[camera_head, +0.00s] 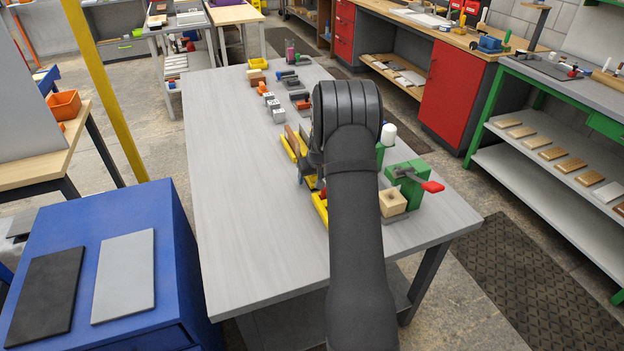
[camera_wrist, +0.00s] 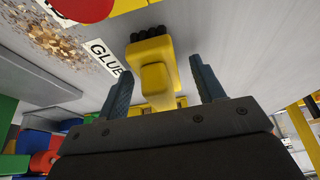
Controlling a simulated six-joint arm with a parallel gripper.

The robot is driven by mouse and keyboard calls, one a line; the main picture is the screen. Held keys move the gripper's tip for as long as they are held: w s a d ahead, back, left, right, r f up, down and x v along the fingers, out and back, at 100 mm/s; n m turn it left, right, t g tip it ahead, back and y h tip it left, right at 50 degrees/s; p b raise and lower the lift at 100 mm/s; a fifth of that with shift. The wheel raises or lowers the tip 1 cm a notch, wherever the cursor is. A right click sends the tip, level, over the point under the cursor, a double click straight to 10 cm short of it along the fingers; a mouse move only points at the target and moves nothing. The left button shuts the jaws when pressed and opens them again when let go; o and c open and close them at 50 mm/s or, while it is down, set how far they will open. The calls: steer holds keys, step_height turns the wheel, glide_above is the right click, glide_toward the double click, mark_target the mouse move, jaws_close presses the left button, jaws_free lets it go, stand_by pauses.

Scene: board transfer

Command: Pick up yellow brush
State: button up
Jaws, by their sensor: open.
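The yellow brush (camera_wrist: 155,75) shows in the wrist view, with a yellow body and black bristles at its upper end. My gripper (camera_wrist: 163,82) is open, with one blue-grey finger on each side of the brush's yellow body. Gaps show between the body and both fingers, and the lower part of the brush runs behind the gripper's dark housing. In the head view my arm covers most of the gripper, and I cannot tell the brush apart from other yellow parts there.
The grey table (camera_head: 250,235) is clear on its left side. A green vise (camera_head: 407,185) with a red-tipped handle and a wooden block (camera_head: 393,202) stand right of my arm. Several small tools line the table's far part. A GLUE label (camera_wrist: 106,57) shows near the brush.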

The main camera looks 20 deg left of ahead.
steer(key=c, duration=1.1)
steer(key=shift+r, duration=0.55)
steer(key=r, duration=0.2)
steer(key=d+r, duration=0.1)
steer(key=r, duration=0.1)
steer(key=shift+d, duration=0.1)
steer(key=d+r, duration=0.6)
steer(key=d, duration=0.4)
steer(key=shift+s+d, duration=0.2)
steer(key=shift+d, duration=0.05)
